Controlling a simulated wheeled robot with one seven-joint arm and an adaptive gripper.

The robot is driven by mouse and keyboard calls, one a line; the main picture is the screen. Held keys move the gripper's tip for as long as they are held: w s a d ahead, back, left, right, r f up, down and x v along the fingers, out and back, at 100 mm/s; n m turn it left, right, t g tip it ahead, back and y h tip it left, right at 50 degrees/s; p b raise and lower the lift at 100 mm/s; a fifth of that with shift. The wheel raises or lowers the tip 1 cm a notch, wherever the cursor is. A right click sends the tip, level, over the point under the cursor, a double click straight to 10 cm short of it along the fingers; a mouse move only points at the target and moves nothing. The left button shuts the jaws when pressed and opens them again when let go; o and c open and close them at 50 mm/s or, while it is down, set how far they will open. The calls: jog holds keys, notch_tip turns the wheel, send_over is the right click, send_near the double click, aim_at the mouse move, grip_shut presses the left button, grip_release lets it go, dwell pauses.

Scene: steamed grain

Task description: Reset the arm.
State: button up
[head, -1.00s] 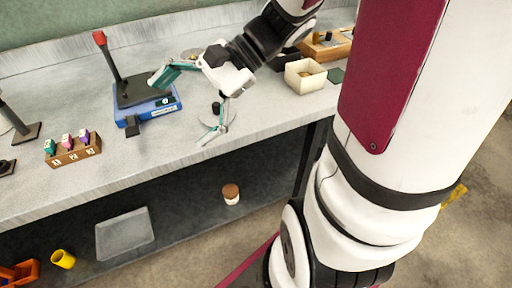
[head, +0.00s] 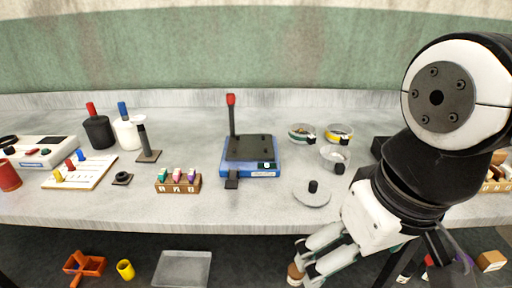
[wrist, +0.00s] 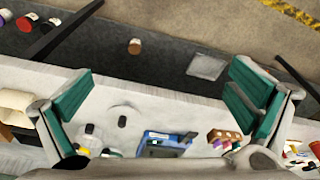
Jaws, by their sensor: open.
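My gripper (head: 300,258) is at the lower right of centre in the head view, in front of the counter's front edge, with its fingers pointing down and left. In the wrist view my gripper (wrist: 160,82) has its two green-padded fingers spread wide apart, with nothing between them. My white and black arm covers the right side of the head view. It hides part of the counter there.
A blue scale-like device (head: 250,172) with a red-tipped post stands mid-counter. A tray (head: 183,268) lies on the lower shelf.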

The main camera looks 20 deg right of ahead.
notch_tip(320, 180, up, 12)
jog(key=t+p, duration=0.2)
jog(key=p, duration=0.8)
jog(key=shift+d+f, duration=0.15)
jog(key=shift+f, duration=0.05)
